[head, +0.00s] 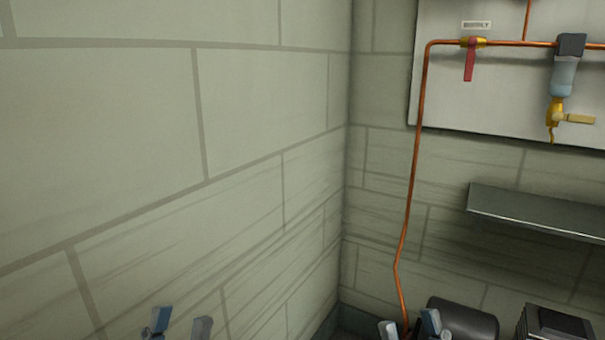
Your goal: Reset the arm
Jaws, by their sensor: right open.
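My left gripper (181,324) shows only as two blue-grey fingertips at the bottom edge, left of the middle. They stand apart with nothing between them, in front of the left wall. My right gripper (409,327) also shows only as two fingertips at the bottom edge, right of the middle. They are apart and nothing is seen held between them. The rest of both arms is below the picture. No sling bag is in view.
A pale block wall (120,130) fills the left side and meets the back wall at a corner. A copper pipe (412,190) runs down from a white panel (450,95) with valves. A grey shelf (535,212) juts out at right. Dark objects (465,322) stand low beside my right gripper.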

